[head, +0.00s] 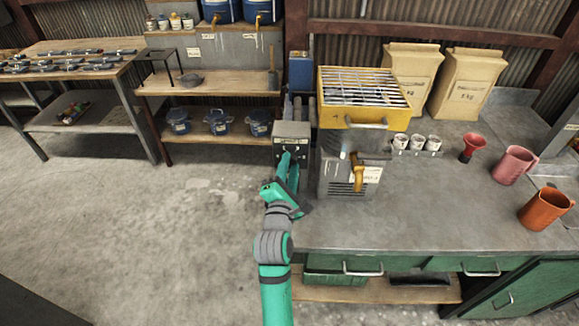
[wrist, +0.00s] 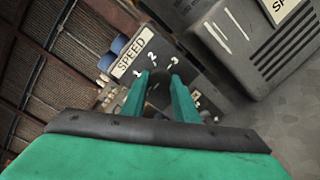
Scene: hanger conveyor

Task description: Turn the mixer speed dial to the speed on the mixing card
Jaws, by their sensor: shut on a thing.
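The mixer control box (head: 292,130) is a grey box at the left end of the bench. In the wrist view its dark panel has a white SPEED label (wrist: 130,54) and the marks 1, 2 and 3, with another mark lower right. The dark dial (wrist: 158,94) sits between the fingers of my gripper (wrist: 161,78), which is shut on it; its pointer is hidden. In the head view my gripper (head: 288,160) reaches the box's front.
A yellow-framed sieve (head: 362,92) stands right of the control box. White cups (head: 417,143), a red funnel (head: 472,147), a pink jug (head: 513,165) and an orange jug (head: 546,208) are on the bench. The floor (head: 190,240) at left is clear.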

